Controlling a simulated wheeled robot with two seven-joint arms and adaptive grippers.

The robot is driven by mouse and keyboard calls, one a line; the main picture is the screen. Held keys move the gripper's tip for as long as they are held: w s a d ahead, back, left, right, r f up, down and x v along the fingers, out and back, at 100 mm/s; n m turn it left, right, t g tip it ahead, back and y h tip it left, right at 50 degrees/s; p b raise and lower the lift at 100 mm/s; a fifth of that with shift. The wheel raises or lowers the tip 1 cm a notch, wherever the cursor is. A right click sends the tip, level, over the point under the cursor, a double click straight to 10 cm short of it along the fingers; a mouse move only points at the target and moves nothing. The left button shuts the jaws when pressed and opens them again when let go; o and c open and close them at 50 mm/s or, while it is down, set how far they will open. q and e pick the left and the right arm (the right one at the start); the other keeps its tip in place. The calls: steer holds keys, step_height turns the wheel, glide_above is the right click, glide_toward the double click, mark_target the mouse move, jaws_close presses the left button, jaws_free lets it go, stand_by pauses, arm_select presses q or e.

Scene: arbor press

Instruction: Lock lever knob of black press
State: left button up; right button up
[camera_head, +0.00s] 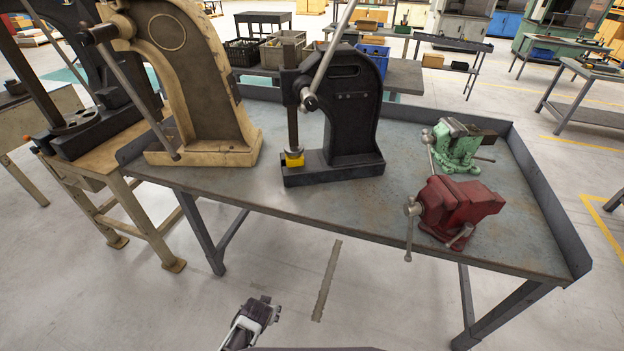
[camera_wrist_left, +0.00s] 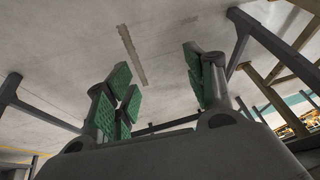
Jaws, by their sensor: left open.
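The black press (camera_head: 352,110) stands on the grey workbench, left of the vises. Its steel lever (camera_head: 332,52) slants up and right from a round hub knob (camera_head: 310,102) on the press's near left side. The lever's upper end is cut off by the top edge of the head view. A yellow piece (camera_head: 293,159) sits under the ram. My left gripper (camera_head: 266,307) is low in front of the bench, well apart from the press. In the left wrist view its green-padded fingers (camera_wrist_left: 158,88) are spread with nothing between them. My right gripper is not in view.
A larger cream press (camera_head: 195,75) stands left of the black one. A red vise (camera_head: 455,208) and a green vise (camera_head: 460,148) are on the right of the workbench (camera_head: 330,205). The bench has raised back and side edges. Floor in front is clear.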

arm_select(q)
steer(key=w+d+r+t, duration=0.2)
steer(key=w+d+r, duration=0.1)
steer(key=w+r, duration=0.35)
steer(key=w+d+r+t, duration=0.1)
steer(key=w+d+r, duration=0.2)
steer(key=w+r, duration=0.3)
steer(key=n+t+y, duration=0.3)
steer(key=n+t, duration=0.1)
steer(key=t, duration=0.6)
glide_toward(312, 105)
steer(key=s, duration=0.4)
steer(key=shift+s+d, duration=0.15)
steer(key=shift+d, duration=0.3)
steer(key=w+p, duration=0.1)
steer(key=w, duration=0.2)
steer(key=w+a+p, duration=0.1)
steer(key=w, duration=0.3)
steer(key=w+a+p, duration=0.1)
steer(key=w, duration=0.2)
steer(key=shift+w+a+r, duration=0.1)
steer(key=shift+w, duration=0.3)
steer(key=shift+w+a+p, duration=0.1)
steer(key=shift+w+p, duration=0.25)
steer(key=shift+w, duration=0.35)
steer(key=shift+w+a+p, duration=0.15)
steer(key=shift+w+p, duration=0.15)
steer(key=shift+w, duration=0.35)
